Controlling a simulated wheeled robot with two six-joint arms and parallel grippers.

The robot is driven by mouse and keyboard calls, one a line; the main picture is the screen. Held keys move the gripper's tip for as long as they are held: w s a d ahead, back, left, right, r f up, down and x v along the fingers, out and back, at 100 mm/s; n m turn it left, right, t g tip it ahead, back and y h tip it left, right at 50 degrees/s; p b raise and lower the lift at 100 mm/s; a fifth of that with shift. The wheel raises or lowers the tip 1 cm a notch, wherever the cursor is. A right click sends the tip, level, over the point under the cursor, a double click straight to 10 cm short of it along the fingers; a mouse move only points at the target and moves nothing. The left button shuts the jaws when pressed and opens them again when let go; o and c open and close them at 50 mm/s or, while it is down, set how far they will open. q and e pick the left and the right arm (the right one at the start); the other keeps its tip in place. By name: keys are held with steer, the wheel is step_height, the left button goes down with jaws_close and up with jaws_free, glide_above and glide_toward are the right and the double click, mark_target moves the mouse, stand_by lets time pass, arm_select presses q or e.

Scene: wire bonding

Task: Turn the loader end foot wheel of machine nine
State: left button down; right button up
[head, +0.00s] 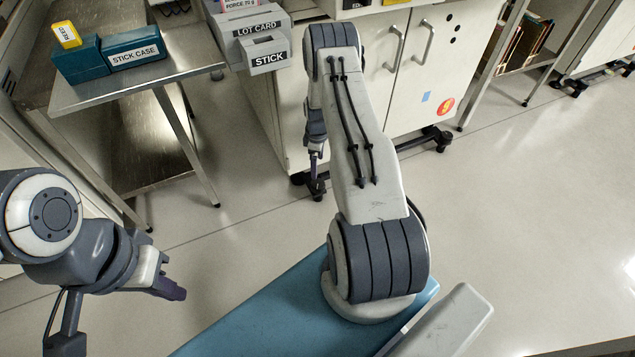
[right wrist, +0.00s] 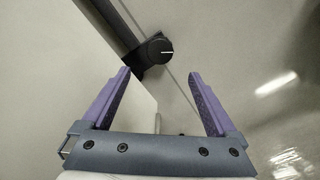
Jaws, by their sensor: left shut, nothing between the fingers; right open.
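A black round foot wheel (right wrist: 157,50) with a pale line on its top shows in the right wrist view, at the end of a dark foot bar. My right gripper (right wrist: 160,73) is open, with its purple fingers apart; the wheel lies ahead, between and just beyond the fingertips in the picture. In the head view my right gripper (head: 315,160) points down beside the lower left corner of a white cabinet (head: 365,65), partly behind my own arm. My left gripper (head: 172,290) is shut and empty at the left, over the floor.
A steel table (head: 130,85) with teal stick cases (head: 135,48) stands at the left. Lot card and stick boxes (head: 265,50) hang at the cabinet's upper left. Another black foot (head: 437,138) is at the cabinet's right. The floor (head: 540,200) at right is clear.

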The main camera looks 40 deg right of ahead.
mark_target(317, 183)
steer(key=shift+n, duration=0.6)
step_height(317, 183, down, 10)
steer(key=b, duration=0.6)
steer(key=shift+f, duration=0.2)
steer(key=c, duration=1.4)
